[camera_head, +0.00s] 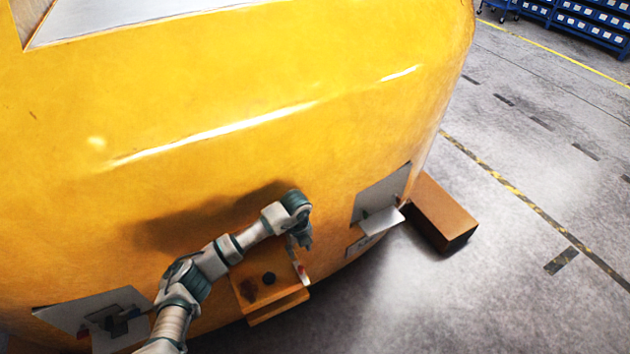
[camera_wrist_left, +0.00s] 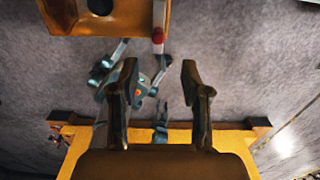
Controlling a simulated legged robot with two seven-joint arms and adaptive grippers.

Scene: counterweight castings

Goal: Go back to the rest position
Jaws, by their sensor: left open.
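A large yellow counterweight casting (camera_head: 240,130) fills most of the head view. My left arm comes in from the lower left, and its left gripper (camera_head: 304,243) hangs downward by the right edge of an orange bracket (camera_head: 262,305) low on the casting. In the left wrist view the left gripper (camera_wrist_left: 159,72) is open, its two dark fingers apart with nothing between them. The orange bracket also shows at the top of that view (camera_wrist_left: 125,18), with a red tip beside it. My right gripper is not seen in the head view.
Metal plates with small ledges are on the casting at left (camera_head: 75,312) and right (camera_head: 375,195). A brown block (camera_head: 441,212) lies on the floor by the casting's right side. Grey floor (camera_head: 520,215) is open at right; blue racks (camera_head: 590,22) stand far back.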

